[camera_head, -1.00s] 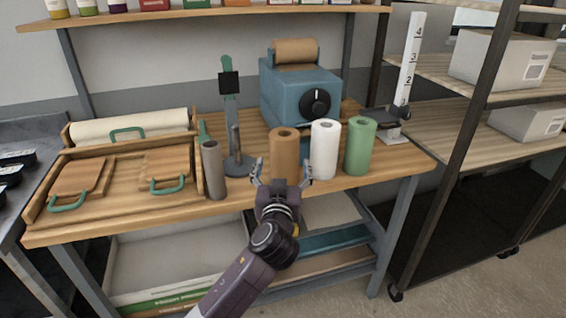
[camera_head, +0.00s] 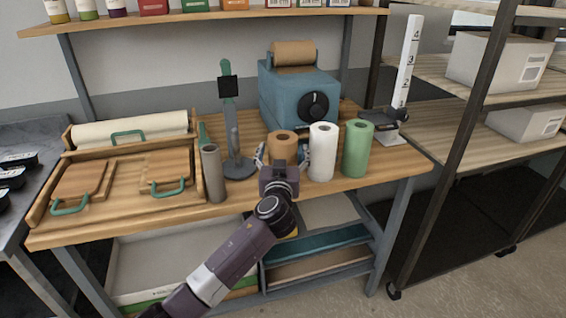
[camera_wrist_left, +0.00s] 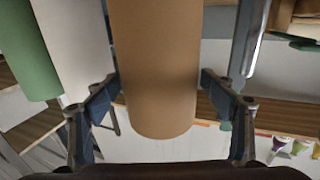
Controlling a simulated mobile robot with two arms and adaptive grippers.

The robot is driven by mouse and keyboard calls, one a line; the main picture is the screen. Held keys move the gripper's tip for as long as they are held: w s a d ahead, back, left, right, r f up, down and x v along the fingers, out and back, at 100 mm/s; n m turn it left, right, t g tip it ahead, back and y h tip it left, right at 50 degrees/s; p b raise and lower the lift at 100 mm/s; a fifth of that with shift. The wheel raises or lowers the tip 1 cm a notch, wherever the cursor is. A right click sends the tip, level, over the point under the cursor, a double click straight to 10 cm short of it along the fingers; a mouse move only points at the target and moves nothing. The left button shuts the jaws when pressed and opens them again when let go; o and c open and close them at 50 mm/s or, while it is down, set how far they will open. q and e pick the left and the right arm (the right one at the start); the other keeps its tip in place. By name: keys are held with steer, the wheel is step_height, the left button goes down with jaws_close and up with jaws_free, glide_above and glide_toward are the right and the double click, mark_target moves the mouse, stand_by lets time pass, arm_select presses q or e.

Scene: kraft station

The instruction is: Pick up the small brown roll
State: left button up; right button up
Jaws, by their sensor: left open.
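The small brown roll (camera_head: 283,142) stands upright on the wooden bench, left of the white roll. Its lower part is hidden behind my left gripper in the head view. My left gripper (camera_head: 278,160) is open, with one finger on each side of the roll. In the left wrist view the brown roll (camera_wrist_left: 156,70) fills the middle between the two open fingers of the gripper (camera_wrist_left: 158,105). A gap shows beside the roll on the left; on the right the finger looks very close to it. My right gripper is not in view.
The white roll (camera_head: 322,152) stands close on the right, with the green roll (camera_head: 357,149) beyond it. A grey roll (camera_head: 213,173) and a dark stand (camera_head: 238,166) are on the left. A blue machine (camera_head: 300,95) stands behind on the bench.

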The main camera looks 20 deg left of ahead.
arm_select(q)
steer(key=c, duration=1.7)
steer(key=shift+r, duration=0.15)
